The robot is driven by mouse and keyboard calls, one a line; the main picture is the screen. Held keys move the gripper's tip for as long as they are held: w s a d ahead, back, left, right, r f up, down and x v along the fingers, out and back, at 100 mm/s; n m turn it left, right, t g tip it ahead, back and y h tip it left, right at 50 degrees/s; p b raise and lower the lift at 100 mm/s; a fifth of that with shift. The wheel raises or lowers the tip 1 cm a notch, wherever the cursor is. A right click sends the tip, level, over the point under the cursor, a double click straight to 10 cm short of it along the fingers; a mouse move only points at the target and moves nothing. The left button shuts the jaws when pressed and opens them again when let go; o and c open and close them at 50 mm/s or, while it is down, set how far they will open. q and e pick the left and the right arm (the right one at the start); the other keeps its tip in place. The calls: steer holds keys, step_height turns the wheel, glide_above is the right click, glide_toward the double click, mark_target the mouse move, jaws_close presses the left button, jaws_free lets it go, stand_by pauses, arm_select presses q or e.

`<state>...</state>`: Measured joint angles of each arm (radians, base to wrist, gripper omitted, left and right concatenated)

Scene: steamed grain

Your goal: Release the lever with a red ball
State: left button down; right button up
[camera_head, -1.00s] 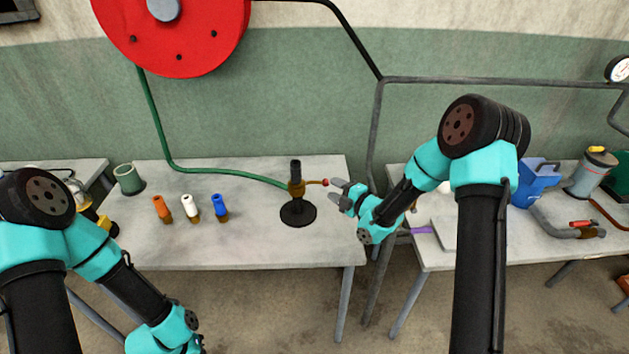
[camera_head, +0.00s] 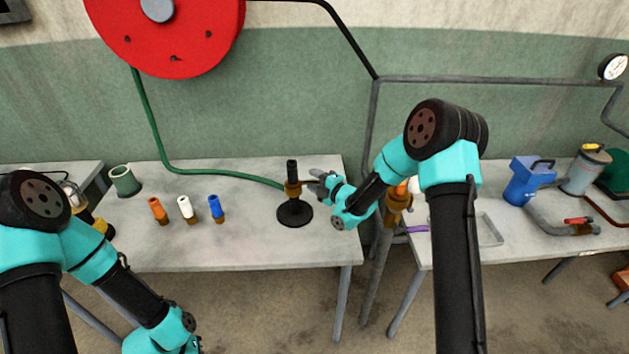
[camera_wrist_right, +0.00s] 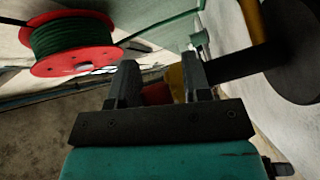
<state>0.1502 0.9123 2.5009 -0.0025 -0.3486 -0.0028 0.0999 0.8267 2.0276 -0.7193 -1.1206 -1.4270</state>
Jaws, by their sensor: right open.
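A black round-based stand (camera_head: 295,213) with a brass valve body (camera_head: 293,189) stands on the left table near its right edge. The lever (camera_head: 306,182) points right from the body; its red ball is hidden by my gripper in the head view. In the right wrist view the red ball (camera_wrist_right: 156,94) and the yellow-brass lever (camera_wrist_right: 178,84) lie between the fingers. My right gripper (camera_head: 318,179) is open around the ball end, coming in from the right; its fingers (camera_wrist_right: 160,75) show in the wrist view. My left arm is at lower left, its fingers out of view.
Orange (camera_head: 157,211), white (camera_head: 186,209) and blue (camera_head: 216,208) nozzles and a green cup (camera_head: 124,181) stand on the left table. A green hose (camera_head: 215,172) runs to the stand from the red reel (camera_head: 165,40). The right table holds a blue container (camera_head: 528,181).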

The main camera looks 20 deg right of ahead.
jaws_close()
stand_by(0.5)
